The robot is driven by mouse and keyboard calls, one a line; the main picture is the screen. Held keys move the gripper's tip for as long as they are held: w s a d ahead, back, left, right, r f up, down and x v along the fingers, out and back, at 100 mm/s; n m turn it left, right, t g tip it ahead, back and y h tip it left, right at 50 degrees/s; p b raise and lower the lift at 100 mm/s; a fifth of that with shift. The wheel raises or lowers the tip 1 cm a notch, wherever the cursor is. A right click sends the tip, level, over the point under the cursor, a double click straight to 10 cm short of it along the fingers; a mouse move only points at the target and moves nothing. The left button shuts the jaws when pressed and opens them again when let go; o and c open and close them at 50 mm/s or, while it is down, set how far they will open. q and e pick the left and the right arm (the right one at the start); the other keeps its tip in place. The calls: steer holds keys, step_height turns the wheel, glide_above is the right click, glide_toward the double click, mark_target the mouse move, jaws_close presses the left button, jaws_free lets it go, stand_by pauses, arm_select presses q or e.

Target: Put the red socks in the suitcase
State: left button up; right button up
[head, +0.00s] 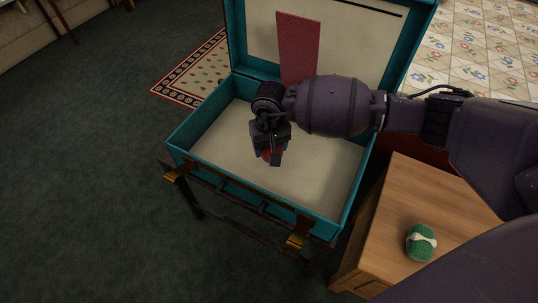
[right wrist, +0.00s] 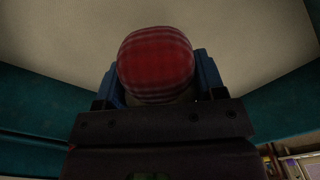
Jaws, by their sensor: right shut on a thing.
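The open teal suitcase (head: 337,222) rests on a dark stand, with its lid up at the back and a cream lining. My right gripper (head: 270,156) is inside the suitcase opening, pointing down above the lining. It is shut on the red socks (head: 267,155), a rolled ball mostly hidden by the fingers in the head view. In the right wrist view the red socks (right wrist: 156,64) show as a red ball with pale stripes between the blue fingers. Whether they touch the suitcase floor I cannot tell. My left gripper is not in view.
A wooden bedside cabinet (head: 433,190) stands right of the suitcase, with a rolled green pair of socks (head: 420,242) on top. A red patterned panel (head: 298,48) stands against the lid. A bed with a floral quilt (head: 485,50) is at the back right. The suitcase floor looks empty.

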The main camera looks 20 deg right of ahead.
step_height(320, 180, down, 5)
steer(key=shift+s+r+b, duration=0.1)
steer(key=shift+s+b, duration=0.05)
steer(key=shift+b, duration=0.45)
steer(key=shift+r, duration=0.1)
steer(key=shift+f, duration=0.3)
steer(key=o, duration=1)
